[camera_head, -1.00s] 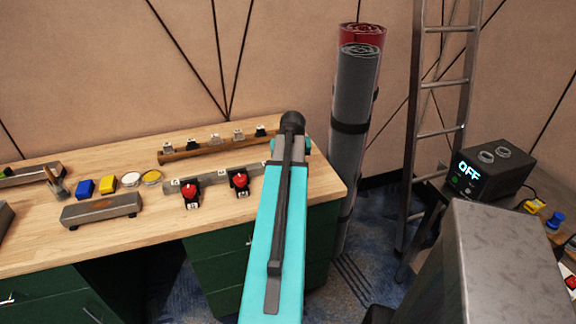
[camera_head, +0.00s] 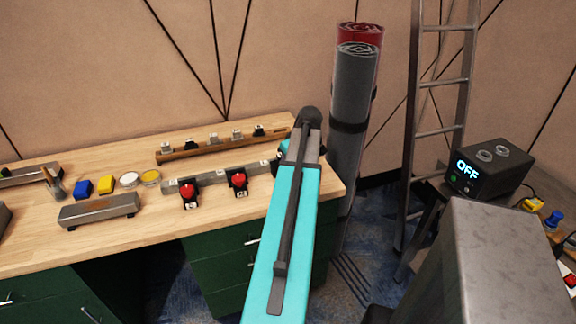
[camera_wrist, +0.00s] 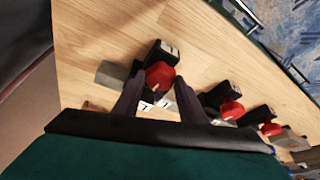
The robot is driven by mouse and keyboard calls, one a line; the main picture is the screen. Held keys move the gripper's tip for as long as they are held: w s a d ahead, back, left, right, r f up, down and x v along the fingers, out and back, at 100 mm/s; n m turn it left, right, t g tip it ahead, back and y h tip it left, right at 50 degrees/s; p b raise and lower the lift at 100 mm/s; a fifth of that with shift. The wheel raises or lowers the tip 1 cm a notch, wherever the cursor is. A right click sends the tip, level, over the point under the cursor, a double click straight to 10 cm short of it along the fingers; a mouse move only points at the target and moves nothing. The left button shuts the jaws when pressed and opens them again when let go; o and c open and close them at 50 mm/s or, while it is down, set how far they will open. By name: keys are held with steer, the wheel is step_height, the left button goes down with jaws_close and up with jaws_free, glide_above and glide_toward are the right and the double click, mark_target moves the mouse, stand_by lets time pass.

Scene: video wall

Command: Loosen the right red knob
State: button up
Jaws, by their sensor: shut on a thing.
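The right red knob (camera_wrist: 160,75) sits on a black block between the two dark fingers of my gripper (camera_wrist: 160,84) in the wrist view. The fingers are shut on it, one on each side. In the head view this knob and the fingertips are hidden behind my teal arm. The middle red knob (camera_head: 238,180) and the left red knob (camera_head: 188,191) stand on the worktop along a grey rail. They also show in the wrist view, the middle one (camera_wrist: 231,109) and the left one (camera_wrist: 270,128) to the right of my gripper.
The wooden worktop (camera_head: 110,234) holds a brown rail (camera_head: 200,149) with small switches, a grey bar (camera_head: 98,210), and blue and yellow buttons at left. Rolled mats (camera_head: 352,110) and a ladder (camera_head: 440,80) stand at right. A black box (camera_head: 490,168) reads OFF.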

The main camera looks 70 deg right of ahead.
stand_by(0.4)
steer(key=o, duration=0.7)
steer(key=shift+s, duration=0.1)
steer(key=shift+o, duration=0.2)
steer(key=b+v, duration=0.2)
steer(key=v, duration=1.1)
steer(key=shift+r, duration=0.35)
steer(key=shift+s, duration=0.1)
